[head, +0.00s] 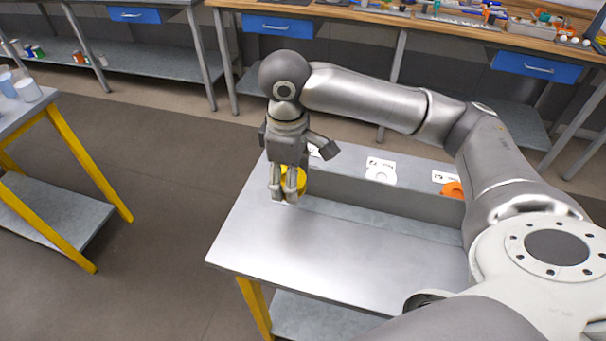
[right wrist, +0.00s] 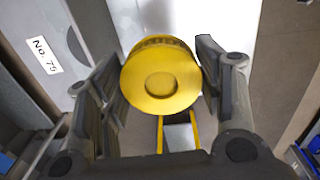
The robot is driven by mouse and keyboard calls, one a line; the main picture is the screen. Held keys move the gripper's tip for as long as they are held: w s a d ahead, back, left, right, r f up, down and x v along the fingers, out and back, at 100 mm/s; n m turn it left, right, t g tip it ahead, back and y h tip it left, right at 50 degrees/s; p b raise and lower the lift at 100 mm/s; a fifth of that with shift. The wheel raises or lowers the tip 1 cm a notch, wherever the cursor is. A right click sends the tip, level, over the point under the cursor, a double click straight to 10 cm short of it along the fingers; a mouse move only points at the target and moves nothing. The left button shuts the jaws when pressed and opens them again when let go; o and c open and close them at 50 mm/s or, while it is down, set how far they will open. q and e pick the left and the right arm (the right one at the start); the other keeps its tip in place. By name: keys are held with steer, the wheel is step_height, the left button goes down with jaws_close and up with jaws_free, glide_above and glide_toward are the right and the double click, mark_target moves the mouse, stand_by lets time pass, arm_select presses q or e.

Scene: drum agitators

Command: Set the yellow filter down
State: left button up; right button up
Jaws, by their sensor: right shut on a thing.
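The yellow filter (head: 301,180) is a round yellow piece at the far left of the metal table, mostly hidden behind my right gripper (head: 283,192) in the head view. In the right wrist view the filter (right wrist: 160,78) shows its round flat face and ribbed rim between the fingers of my right gripper (right wrist: 163,85). The right gripper is shut on it and points down. I cannot tell whether the filter touches the metal table (head: 325,240). My left gripper is not in view.
A grey raised ledge (head: 390,197) runs along the table's back, with a white ring (head: 381,175) and an orange part (head: 452,190) by labels. The table's front left is bare. A wooden workbench (head: 400,18) stands behind; another table (head: 20,118) stands left.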

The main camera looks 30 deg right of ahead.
steer(key=w+d+r+n+p, duration=0.3)
steer(key=w+d+r+n, duration=0.6)
steer(key=n, duration=0.7)
steer(key=f+p, duration=0.1)
steer(key=f, duration=0.5)
steer(key=f+p, duration=0.1)
steer(key=f, duration=0.5)
steer(key=s+d+f+p, duration=0.1)
steer(key=f+p, duration=0.1)
steer(key=f, duration=0.5)
steer(key=shift+f, duration=0.2)
steer(key=shift+f, duration=0.15)
steer(key=o, duration=0.9)
steer(key=shift+o, duration=0.2)
